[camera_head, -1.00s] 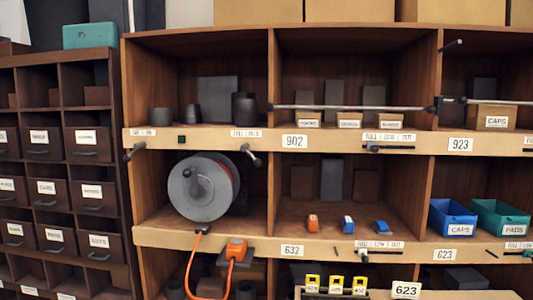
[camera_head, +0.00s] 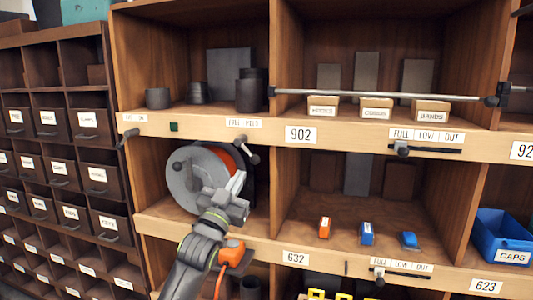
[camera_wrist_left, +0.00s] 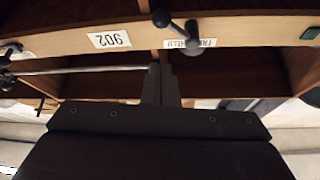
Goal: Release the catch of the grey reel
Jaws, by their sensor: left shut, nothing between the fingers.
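The grey reel (camera_head: 182,190) stands in the lower left bay of the shelf, with orange cord wound behind its grey face. A metal lever with black knobs (camera_head: 247,151) sits on the shelf edge at the reel's upper right; it looks like the catch. The lever also shows in the left wrist view (camera_wrist_left: 178,31). My left gripper (camera_head: 237,183) is shut and empty, in front of the reel's right side and below the lever, apart from it. It hides part of the reel. In the left wrist view, its fingers (camera_wrist_left: 161,82) meet below the lever. My right gripper is out of view.
A second lever (camera_head: 128,136) sits at the left end of the same edge. A metal rod (camera_head: 385,94) crosses the upper middle bay. An orange plug (camera_head: 232,252) hangs below the reel. Small coloured blocks (camera_head: 367,233) and a blue bin (camera_head: 503,236) stand to the right.

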